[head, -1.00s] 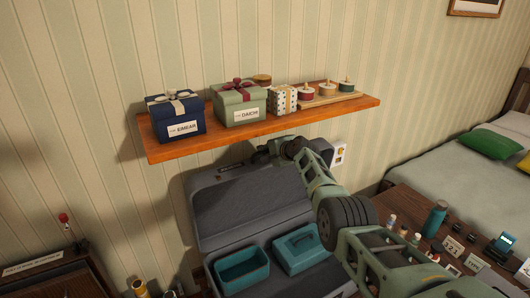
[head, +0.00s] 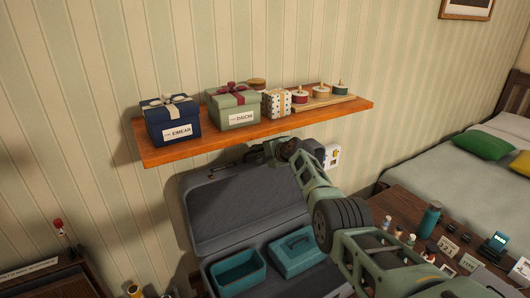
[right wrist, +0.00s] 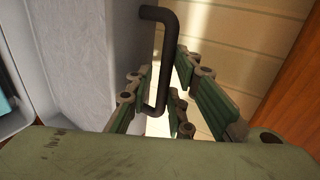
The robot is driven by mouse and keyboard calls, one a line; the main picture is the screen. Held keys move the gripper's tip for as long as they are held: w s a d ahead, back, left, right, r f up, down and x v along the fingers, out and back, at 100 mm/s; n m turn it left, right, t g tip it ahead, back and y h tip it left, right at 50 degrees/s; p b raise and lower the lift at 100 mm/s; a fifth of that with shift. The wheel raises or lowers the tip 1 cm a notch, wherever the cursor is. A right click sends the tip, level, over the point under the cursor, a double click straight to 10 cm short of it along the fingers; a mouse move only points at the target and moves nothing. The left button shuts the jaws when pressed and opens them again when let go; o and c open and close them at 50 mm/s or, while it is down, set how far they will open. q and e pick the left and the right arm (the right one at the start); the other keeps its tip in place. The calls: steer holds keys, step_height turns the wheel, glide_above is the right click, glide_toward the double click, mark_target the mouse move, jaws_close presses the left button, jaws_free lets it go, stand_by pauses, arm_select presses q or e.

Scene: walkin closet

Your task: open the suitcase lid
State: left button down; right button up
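The grey suitcase lid (head: 245,205) stands raised, leaning back toward the wall under the shelf. The suitcase base (head: 325,278) lies open below it, with a teal open bin (head: 240,268) and a teal lidded box (head: 298,250) inside. My right gripper (head: 262,152) is at the lid's upper edge. The right wrist view shows the dark handle (right wrist: 165,60) running between its fingers (right wrist: 160,95), with gaps visible beside the bar. The fingers look open around the handle, not clamped. The lid's grey side (right wrist: 95,55) is left of them. My left gripper is out of view.
A wooden shelf (head: 330,119) with gift boxes, including a navy one (head: 170,120) and a green one (head: 233,108), is close above the lid and gripper. A wooden table (head: 400,205) with small bottles stands right, before a bed (head: 445,155).

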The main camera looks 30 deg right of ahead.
steer(key=shift+s+d+r, duration=0.1)
steer(key=shift+s+r, duration=0.05)
steer(key=shift+s, duration=0.45)
steer(key=v, duration=1)
steer(key=shift+s+r, duration=0.3)
